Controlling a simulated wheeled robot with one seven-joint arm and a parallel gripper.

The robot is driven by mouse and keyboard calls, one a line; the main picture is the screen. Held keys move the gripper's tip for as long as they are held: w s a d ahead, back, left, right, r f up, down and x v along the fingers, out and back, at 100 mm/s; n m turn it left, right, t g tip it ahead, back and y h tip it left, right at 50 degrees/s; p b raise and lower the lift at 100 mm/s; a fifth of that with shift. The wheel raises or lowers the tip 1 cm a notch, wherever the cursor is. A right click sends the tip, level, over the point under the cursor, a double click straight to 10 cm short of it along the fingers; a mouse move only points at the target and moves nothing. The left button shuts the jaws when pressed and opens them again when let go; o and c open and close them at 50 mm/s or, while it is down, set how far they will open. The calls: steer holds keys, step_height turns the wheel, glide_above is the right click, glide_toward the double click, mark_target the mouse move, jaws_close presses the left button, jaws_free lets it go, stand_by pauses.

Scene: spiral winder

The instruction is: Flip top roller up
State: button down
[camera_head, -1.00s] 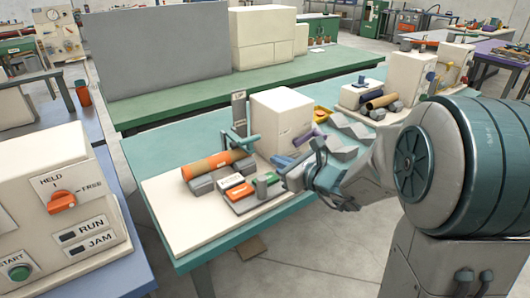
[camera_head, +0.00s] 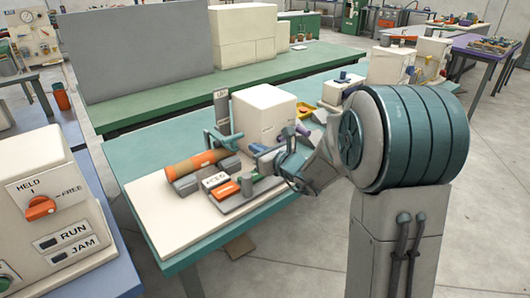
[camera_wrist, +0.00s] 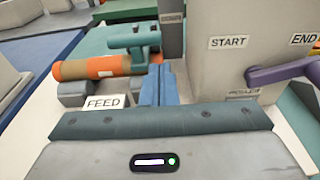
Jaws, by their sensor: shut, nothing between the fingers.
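A teal roller on a bent arm (camera_head: 220,139) stands behind and right of an orange-brown tube (camera_head: 190,166) in the head view; I take it for the top roller. In the wrist view the teal roller (camera_wrist: 133,39) is raised above the right end of the tube (camera_wrist: 95,68). My gripper (camera_head: 258,149) is at the right of the tube, beside the white machine box (camera_head: 263,113). Its blue fingers (camera_wrist: 158,84) are shut and empty, pointing at the area just right of the roller. Whether they touch its arm I cannot tell.
A FEED label (camera_wrist: 103,103) lies left of my fingers. A purple lever (camera_wrist: 280,72) sticks out of the box at the right, near START and END labels. A grey upright post (camera_head: 221,110) stands behind the roller. The white board's front left (camera_head: 170,215) is clear.

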steer(key=shift+x, duration=2)
steer(key=shift+r, duration=0.1)
